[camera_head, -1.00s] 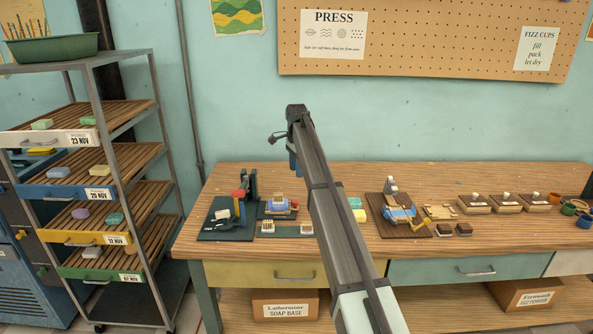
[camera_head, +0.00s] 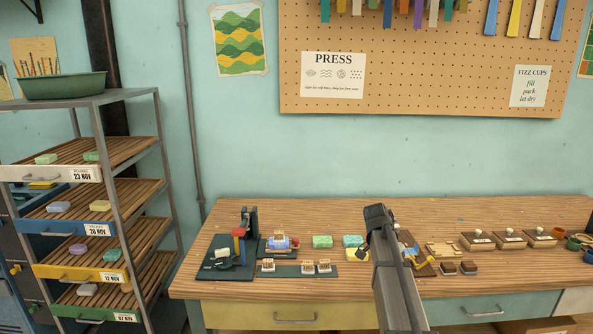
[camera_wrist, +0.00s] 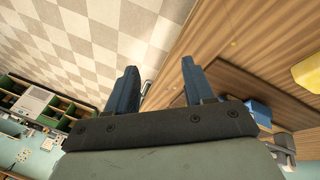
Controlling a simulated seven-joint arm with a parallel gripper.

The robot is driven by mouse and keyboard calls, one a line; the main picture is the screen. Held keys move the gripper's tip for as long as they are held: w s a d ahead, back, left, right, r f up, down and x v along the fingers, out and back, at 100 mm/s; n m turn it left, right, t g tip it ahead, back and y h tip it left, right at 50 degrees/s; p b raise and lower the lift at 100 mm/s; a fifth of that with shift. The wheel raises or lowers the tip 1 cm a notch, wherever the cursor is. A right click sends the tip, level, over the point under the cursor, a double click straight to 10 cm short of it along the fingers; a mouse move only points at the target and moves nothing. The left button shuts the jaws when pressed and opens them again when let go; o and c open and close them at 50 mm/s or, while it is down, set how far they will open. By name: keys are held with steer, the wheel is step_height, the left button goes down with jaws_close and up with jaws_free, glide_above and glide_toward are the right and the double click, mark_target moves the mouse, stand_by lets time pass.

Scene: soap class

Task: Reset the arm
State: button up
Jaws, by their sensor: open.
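My gripper (camera_wrist: 158,90) shows in the wrist view as two blue fingers held wide apart with nothing between them. Beyond the fingers lie the checkered floor and the wooden bench. In the head view my arm rises from the bottom edge over the bench's right half. Its wrist end (camera_head: 379,218) stands in front of the dark board with blue and yellow items, partly hiding it. The fingers are hard to make out in the head view.
The wooden bench (camera_head: 390,287) holds a dark press (camera_head: 235,250), green soap blocks (camera_head: 322,241), small brushes (camera_head: 308,267) and stamps (camera_head: 510,238). A rack (camera_head: 122,221) with soap on several shelves stands left.

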steer(key=s+a+f+n+g+y, duration=0.1)
steer(key=s+a+f+n, duration=0.1)
steer(key=s+f, duration=0.7)
steer(key=s+a+f+n+g, duration=0.15)
steer(key=s+f, duration=0.35)
steer(key=f, duration=0.8)
steer(key=s+a+f+n+y, duration=0.1)
steer(key=s+a+f+n, duration=0.2)
steer(key=s+f, duration=0.6)
steer(key=s+a+f+n+g, duration=0.1)
steer(key=s+a+f, duration=0.1)
steer(key=s+f, duration=0.3)
steer(key=s+a+f+n+y, duration=0.1)
steer(key=s+f, duration=0.5)
steer(key=s, duration=0.8)
steer(key=s+a+f+n+g+y, duration=0.1)
steer(key=s+a+f+n, duration=0.2)
steer(key=s+f, duration=0.3)
steer(key=s, duration=0.4)
steer(key=shift+a+g, duration=0.3)
steer(key=shift+g, duration=0.05)
